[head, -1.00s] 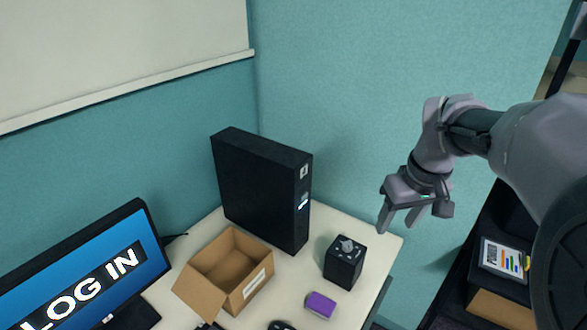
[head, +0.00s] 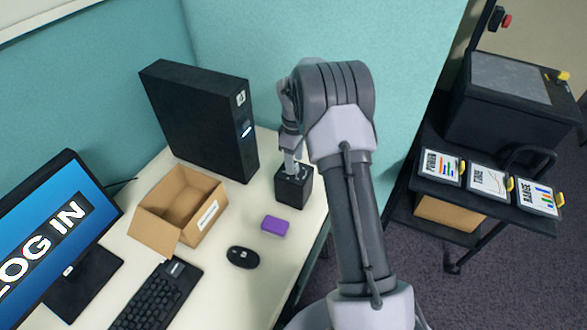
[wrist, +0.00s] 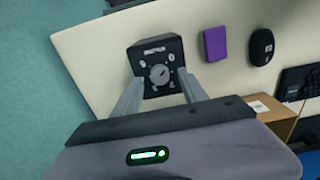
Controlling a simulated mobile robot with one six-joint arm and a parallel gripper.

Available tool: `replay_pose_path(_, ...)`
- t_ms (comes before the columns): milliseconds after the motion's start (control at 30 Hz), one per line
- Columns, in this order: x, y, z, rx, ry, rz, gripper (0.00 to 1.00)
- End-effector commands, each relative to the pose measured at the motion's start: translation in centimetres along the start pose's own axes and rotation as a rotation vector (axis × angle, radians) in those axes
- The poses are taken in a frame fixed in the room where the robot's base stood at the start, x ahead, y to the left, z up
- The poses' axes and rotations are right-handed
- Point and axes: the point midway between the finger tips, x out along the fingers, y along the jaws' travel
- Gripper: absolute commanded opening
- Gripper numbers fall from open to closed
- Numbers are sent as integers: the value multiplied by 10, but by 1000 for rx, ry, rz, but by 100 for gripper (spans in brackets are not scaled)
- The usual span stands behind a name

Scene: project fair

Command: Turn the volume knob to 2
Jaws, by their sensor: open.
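The volume knob (wrist: 160,75) is a round grey dial on the top face of a small black box (head: 292,191) near the right edge of the desk. The box also shows in the wrist view (wrist: 148,47), with small light marks around the dial that are too small to read. My gripper (head: 291,170) is above the box, pointing down. In the wrist view its two fingers (wrist: 157,84) are spread apart, one on each side of the knob, with gaps between them and it.
A purple block (head: 275,225) and a black mouse (head: 242,257) lie in front of the box. An open cardboard box (head: 160,238), a black computer tower (head: 205,120), a keyboard (head: 155,297) and a monitor (head: 45,230) stand left. A cart (head: 460,195) is right.

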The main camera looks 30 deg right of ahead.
Motion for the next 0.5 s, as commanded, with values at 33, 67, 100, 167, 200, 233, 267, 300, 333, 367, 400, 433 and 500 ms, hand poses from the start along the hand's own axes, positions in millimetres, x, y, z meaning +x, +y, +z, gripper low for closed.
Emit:
replay_pose_path(33,10,0,0,-1,0,0,50)
replay_pose_path(67,13,0,0,-1,0,1,50)
replay_pose_path(100,16,0,0,-1,0,1,50)
replay_pose_path(167,20,0,0,0,0,1,50)
replay_pose_path(200,21,0,0,0,0,1,50)
replay_pose_path(233,21,0,0,0,1,1,50)
replay_pose_path(267,21,0,0,0,1,1,50)
replay_pose_path(300,21,0,0,0,1,1,50)
replay_pose_path(333,21,0,0,0,1,1,50)
replay_pose_path(367,21,0,0,0,1,1,50)
replay_pose_path(400,20,0,0,0,1,1,50)
replay_pose_path(433,20,0,0,0,1,1,50)
replay_pose_path(500,20,0,0,0,1,1,36)
